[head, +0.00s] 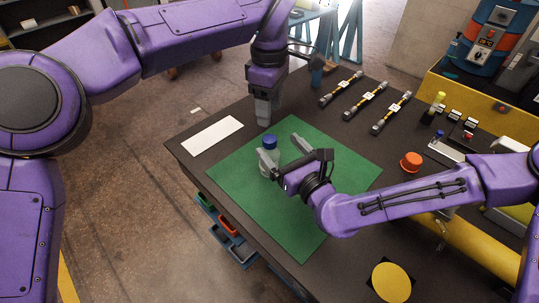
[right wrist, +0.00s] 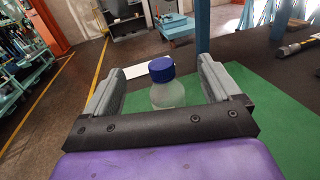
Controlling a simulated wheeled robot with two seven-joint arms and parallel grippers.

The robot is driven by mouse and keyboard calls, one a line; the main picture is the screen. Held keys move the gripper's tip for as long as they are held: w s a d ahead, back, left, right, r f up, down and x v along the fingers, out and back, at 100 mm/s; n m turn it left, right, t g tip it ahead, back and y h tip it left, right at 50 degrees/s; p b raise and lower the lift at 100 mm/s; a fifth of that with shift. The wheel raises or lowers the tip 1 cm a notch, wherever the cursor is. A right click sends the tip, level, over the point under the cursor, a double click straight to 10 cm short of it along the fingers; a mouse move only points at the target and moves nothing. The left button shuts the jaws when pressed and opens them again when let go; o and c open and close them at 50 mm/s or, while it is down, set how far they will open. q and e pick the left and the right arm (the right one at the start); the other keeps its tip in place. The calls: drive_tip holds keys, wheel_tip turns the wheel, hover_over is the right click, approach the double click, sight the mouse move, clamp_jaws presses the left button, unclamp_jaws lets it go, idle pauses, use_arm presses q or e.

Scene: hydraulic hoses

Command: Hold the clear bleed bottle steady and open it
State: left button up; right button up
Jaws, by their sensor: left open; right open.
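The clear bleed bottle (right wrist: 168,94) with a blue cap (right wrist: 161,69) stands upright on the green mat (head: 335,150). In the head view the blue cap (head: 270,142) shows, and the bottle body is partly hidden by my right gripper. My right gripper (head: 283,148) is open and low over the mat, with a finger on either side of the bottle; in the right wrist view (right wrist: 158,85) I cannot tell whether they touch it. My left gripper (head: 263,120) points down above the table, just behind the bottle and apart from it. Its fingertips are seen nearly edge-on.
A white sheet (head: 212,135) lies left of the mat. Several hoses (head: 366,100) lie at the back right. An orange-red cap-like object (head: 411,162) and a yellow disc (head: 391,282) are on the right. A small rack of fittings (head: 447,147) stands beyond.

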sight(270, 138)
use_arm(q)
drive_tip(key=shift+f, duration=0.1)
use_arm(e)
drive_tip(key=shift+f, duration=0.55)
wheel_tip(270, 138, down, 8)
drive_tip(key=shift+r, duration=0.25)
drive_tip(key=x, duration=0.7)
drive_tip(key=shift+w+a+r, duration=0.1)
drive_tip(key=shift+w+a, duration=0.05)
drive_tip(key=shift+w, duration=0.05)
use_arm(q)
drive_tip(key=shift+s, duration=0.1)
use_arm(e)
clamp_jaws()
use_arm(q)
drive_tip(key=m, duration=0.3)
drive_tip(key=shift+m, duration=0.3)
drive_tip(key=m, duration=0.4)
drive_tip(key=shift+m, duration=0.4)
drive_tip(key=shift+f, duration=0.25)
drive_tip(key=shift+m, duration=0.3)
wheel_tip(270, 138, down, 8)
drive_tip(key=shift+r, duration=0.2)
